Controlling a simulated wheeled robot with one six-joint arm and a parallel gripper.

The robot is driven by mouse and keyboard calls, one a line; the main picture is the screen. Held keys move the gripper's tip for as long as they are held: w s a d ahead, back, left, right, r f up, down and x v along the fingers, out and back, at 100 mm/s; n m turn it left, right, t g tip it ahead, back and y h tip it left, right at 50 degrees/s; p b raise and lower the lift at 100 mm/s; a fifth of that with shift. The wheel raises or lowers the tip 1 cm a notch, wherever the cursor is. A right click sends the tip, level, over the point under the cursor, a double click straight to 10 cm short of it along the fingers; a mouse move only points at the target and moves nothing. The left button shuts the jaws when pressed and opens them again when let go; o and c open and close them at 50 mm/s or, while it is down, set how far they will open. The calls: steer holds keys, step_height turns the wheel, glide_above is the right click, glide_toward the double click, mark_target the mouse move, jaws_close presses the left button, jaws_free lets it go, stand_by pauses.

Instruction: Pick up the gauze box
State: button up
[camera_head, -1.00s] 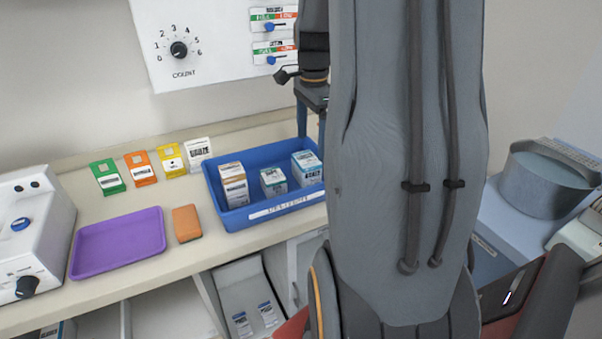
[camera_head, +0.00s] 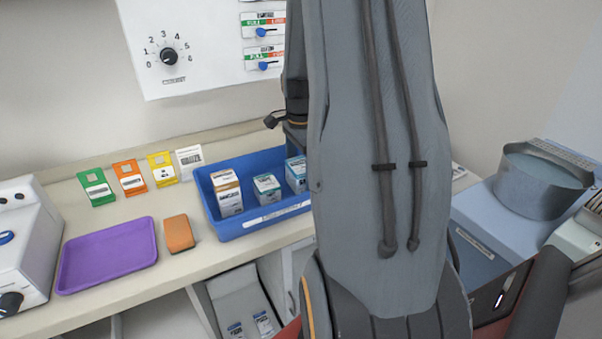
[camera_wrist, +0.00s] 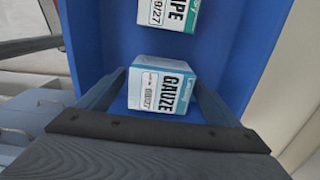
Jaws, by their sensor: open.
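The gauze box (camera_wrist: 160,88) is a small white and blue carton with "GAUZE" printed on its face, in the wrist view. It stands in the blue tray (camera_wrist: 222,60). My gripper (camera_wrist: 158,85) is open, with one finger on each side of the gauze box; I cannot tell whether they touch it. In the head view the gauze box (camera_head: 296,173) is the rightmost carton in the blue tray (camera_head: 262,221), partly hidden by my arm. My gripper is hidden behind my arm there.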

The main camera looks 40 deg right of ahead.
steer(key=shift+f, duration=0.45)
steer(key=c, duration=1.2)
